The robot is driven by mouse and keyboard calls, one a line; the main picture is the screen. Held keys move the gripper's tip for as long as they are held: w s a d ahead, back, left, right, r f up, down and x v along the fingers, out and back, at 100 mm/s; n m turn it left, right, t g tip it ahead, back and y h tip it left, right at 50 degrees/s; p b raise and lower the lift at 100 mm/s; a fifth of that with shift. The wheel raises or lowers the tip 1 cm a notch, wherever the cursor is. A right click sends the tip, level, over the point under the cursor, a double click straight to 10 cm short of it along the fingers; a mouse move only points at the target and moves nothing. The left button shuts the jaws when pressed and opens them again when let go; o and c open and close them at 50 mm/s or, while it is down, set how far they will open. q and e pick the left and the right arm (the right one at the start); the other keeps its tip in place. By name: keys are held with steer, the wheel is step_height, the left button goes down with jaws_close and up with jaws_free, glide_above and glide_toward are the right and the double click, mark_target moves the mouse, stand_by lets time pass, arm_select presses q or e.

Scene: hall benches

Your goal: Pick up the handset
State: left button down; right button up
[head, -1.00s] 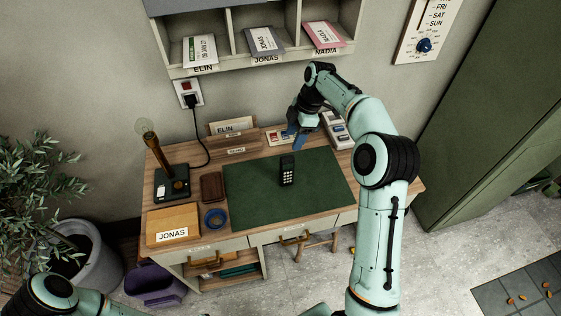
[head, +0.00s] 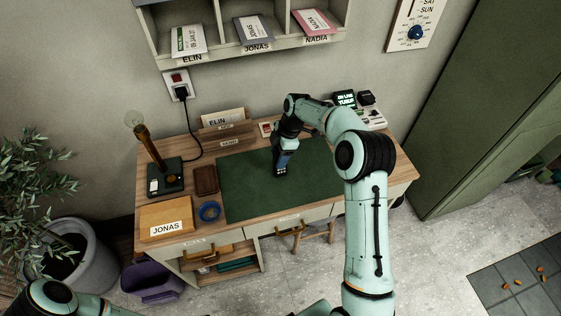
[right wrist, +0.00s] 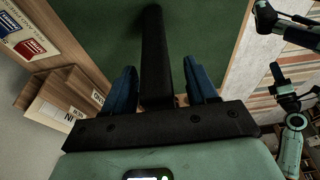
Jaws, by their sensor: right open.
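The handset (head: 280,173) is black with light keys and stands on the green desk mat (head: 240,195). My right gripper (head: 283,158) is over it from above, with blue fingers that hide its upper part in the head view. In the right wrist view the black handset (right wrist: 155,50) runs between the two blue fingers of my right gripper (right wrist: 161,85). The fingers are open, with gaps visible on both sides of it. My left arm shows at the lower left of the head view, but its gripper does not.
A brown wallet (head: 206,180), a blue tape ring (head: 209,211) and a JONAS envelope (head: 166,217) lie left of the mat. A lamp (head: 150,150) stands at the desk's left. A small lit display (head: 345,98) stands at the back right. The mat's right part is clear.

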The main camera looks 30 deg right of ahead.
jaws_close()
steer(key=shift+r, duration=0.1)
